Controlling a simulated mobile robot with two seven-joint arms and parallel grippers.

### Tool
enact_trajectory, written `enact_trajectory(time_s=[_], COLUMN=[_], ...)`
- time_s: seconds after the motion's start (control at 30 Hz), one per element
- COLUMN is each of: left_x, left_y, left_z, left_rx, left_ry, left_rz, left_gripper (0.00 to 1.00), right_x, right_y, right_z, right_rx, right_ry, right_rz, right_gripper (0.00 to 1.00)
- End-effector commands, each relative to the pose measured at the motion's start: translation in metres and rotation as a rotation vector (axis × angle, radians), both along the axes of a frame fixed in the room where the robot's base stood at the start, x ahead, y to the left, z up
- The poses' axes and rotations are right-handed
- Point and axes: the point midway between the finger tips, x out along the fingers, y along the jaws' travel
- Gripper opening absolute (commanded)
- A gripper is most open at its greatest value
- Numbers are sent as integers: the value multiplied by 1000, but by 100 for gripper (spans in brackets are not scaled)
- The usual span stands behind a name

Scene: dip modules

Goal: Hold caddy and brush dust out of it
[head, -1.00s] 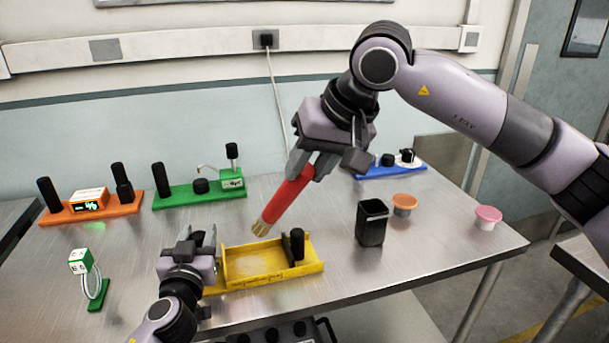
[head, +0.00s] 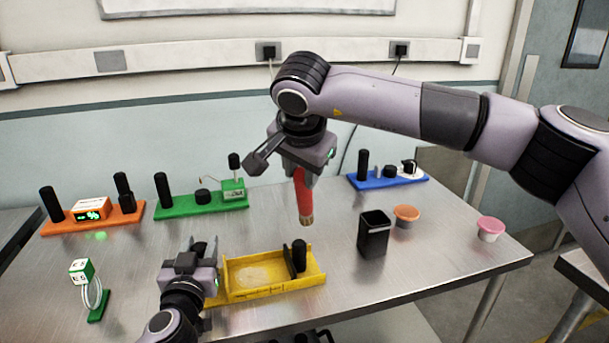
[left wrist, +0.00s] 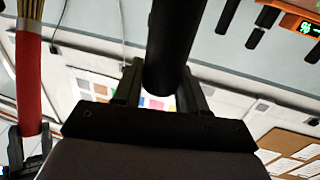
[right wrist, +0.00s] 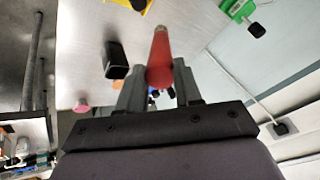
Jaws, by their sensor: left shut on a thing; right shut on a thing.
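The yellow caddy (head: 278,294) lies on the metal table, with a pale dust patch (head: 252,274) on its floor and a black post (head: 299,254) at its right end. My left gripper (head: 203,245) is at the caddy's left end, shut on a black cylindrical handle (left wrist: 172,45), which the left wrist view shows between its fingers. My right gripper (head: 303,172) is shut on the red brush (head: 304,197), also seen in the right wrist view (right wrist: 160,62). The brush is nearly upright, bristles down, above and apart from the caddy, near its right post.
A black open bin (head: 373,236) stands right of the caddy, with an orange-topped cup (head: 406,216) and pink-topped cup (head: 490,229) beyond. Orange (head: 92,218), green (head: 200,204) and blue (head: 390,180) modules line the back. A small green stand (head: 98,307) is at left.

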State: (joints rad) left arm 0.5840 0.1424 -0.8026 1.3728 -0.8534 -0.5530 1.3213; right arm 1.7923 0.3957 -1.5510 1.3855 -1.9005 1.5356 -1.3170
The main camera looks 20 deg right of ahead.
Motion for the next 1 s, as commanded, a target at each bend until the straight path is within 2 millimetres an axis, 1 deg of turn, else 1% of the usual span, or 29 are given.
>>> enact_trajectory(time_s=[0.03, 0.07, 0.17, 0.23, 0.33, 0.47, 0.6, 0.7, 0.83, 1.0], left_x=[0, 0, 0, 0, 0, 0, 0, 0, 0, 0], left_y=[0, 0, 0, 0, 0, 0, 0, 0, 0, 0], left_z=[0, 0, 0, 0, 0, 0, 0, 0, 0, 0], left_rx=[0, 0, 0, 0, 0, 0, 0, 0, 0, 0], left_ry=[1, 1, 1, 1, 1, 1, 1, 1, 1, 1], left_rz=[0, 0, 0, 0, 0, 0, 0, 0, 0, 0], left_gripper=[0, 0, 0, 0, 0, 0, 0, 0, 0, 0], right_x=[7, 9, 1, -4, -14, -27, -43, -52, -61, -65], right_y=[-1, -2, -3, -3, -2, -1, 0, 1, 3, 4], right_z=[1, 1, 0, 4, -3, -2, 5, 13, 21, 23], right_rx=[-2, -4, -4, -3, -3, -1, 1, 3, 5, 3], right_ry=[-3, -4, -5, -7, -4, -6, -6, -5, -3, -1], right_rz=[-85, -132, -299, -430, -604, -861, -1137, -1298, -1436, -1500], right_gripper=[0, 0, 0, 0, 0, 0, 0, 0, 0, 0])
